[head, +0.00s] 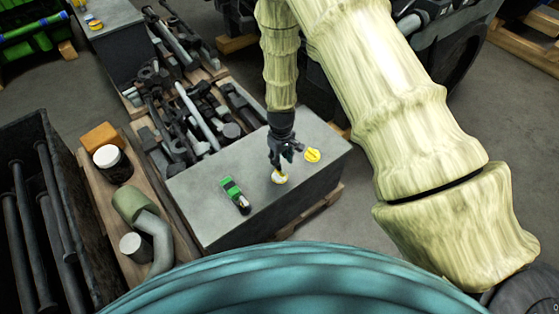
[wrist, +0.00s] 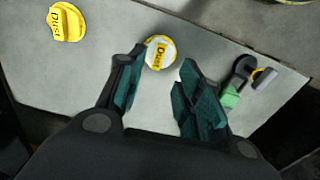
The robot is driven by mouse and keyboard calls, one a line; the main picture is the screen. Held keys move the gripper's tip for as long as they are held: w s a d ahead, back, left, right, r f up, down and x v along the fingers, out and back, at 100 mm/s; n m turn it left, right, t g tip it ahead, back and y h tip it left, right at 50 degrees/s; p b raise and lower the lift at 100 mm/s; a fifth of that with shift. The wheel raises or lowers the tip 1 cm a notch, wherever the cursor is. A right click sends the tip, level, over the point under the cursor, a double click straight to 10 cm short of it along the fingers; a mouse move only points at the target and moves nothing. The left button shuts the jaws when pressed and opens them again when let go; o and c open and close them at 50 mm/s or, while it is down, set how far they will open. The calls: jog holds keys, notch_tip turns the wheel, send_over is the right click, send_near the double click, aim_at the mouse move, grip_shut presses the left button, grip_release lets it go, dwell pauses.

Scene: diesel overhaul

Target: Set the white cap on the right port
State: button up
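The white cap (head: 279,178) with a yellow top lies on the grey block near its front edge. In the wrist view the white cap (wrist: 158,54) shows a yellow "Dust" label and lies just beyond and between the fingertips. My gripper (head: 286,160) is above the block beside the cap; in the wrist view my gripper (wrist: 158,82) is open with nothing between its fingers. A yellow cap (head: 312,155), also marked "Dust" in the wrist view (wrist: 67,22), lies to the right in the head view. I cannot make out the right port.
A green and black tool (head: 235,195) lies on the grey block (head: 205,205) left of the caps. Pallets of metal parts (head: 190,110) stand behind. Another grey block (head: 115,20) at upper left carries small yellow items. A canister and pipe (head: 150,220) stand left.

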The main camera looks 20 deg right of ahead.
aim_at(280, 173)
jog(key=shift+w+a+f+b, duration=0.15)
jog(key=shift+f+b, duration=0.8)
jog(key=shift+f, duration=0.5)
jog(key=shift+w+f+b, duration=0.15)
jog(key=shift+f+b, duration=0.85)
jog(key=shift+f, duration=0.5)
jog(key=shift+w+a+f+b, duration=0.15)
jog(key=shift+f+b, duration=0.8)
jog(key=shift+f, duration=0.5)
jog(key=shift+d, duration=0.1)
jog(key=shift+s, duration=0.1)
grip_shut()
